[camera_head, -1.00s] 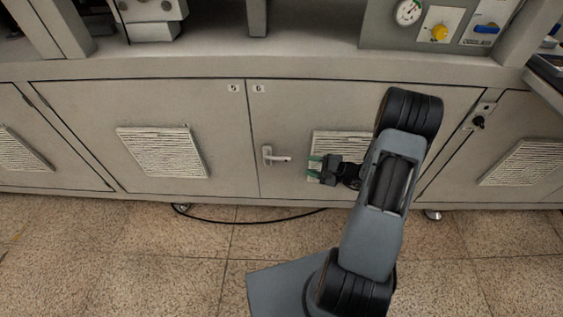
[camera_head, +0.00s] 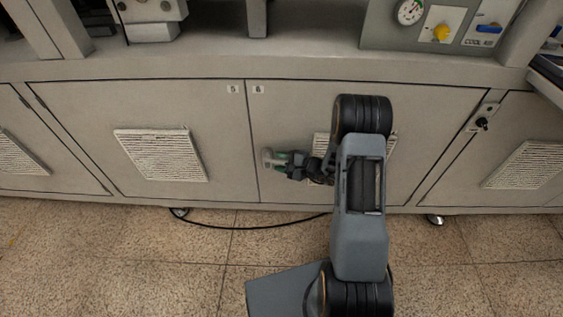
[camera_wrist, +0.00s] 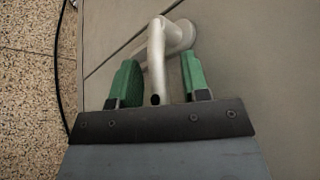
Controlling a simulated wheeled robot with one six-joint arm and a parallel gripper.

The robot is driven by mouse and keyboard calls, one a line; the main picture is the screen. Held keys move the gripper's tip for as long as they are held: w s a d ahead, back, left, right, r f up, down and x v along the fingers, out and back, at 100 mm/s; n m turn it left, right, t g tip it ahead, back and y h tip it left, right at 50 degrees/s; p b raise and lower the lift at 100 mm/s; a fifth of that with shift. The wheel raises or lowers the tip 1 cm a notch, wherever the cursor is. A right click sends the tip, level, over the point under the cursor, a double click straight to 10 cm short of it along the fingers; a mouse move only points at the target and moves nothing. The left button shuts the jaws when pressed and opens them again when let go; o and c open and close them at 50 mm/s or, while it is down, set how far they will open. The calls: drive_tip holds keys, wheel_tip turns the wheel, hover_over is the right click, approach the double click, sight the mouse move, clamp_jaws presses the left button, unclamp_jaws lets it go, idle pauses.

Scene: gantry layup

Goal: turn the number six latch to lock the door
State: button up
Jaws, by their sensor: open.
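The number six door (camera_head: 300,105) is the beige cabinet panel right of the seam, under the small "6" label (camera_head: 258,89). It looks flush with the cabinet front. Its silver lever latch (camera_head: 267,157) sits near the seam and is partly hidden by my gripper (camera_head: 274,158). In the wrist view the latch (camera_wrist: 157,60) has a round base and a lever reaching between the green fingers of my gripper (camera_wrist: 158,85). The fingers are open, one on each side of the lever, with a gap on the right; I cannot tell whether the left finger touches it.
The number five door (camera_head: 90,115) with a white vent (camera_head: 160,155) is on the left. A panel with a gauge (camera_head: 409,11) and yellow knob (camera_head: 441,33) is above right. A black cable (camera_head: 235,227) lies on the open tiled floor.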

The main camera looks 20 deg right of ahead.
clamp_jaws()
idle(0.3)
drive_tip(key=shift+d+f, duration=0.1)
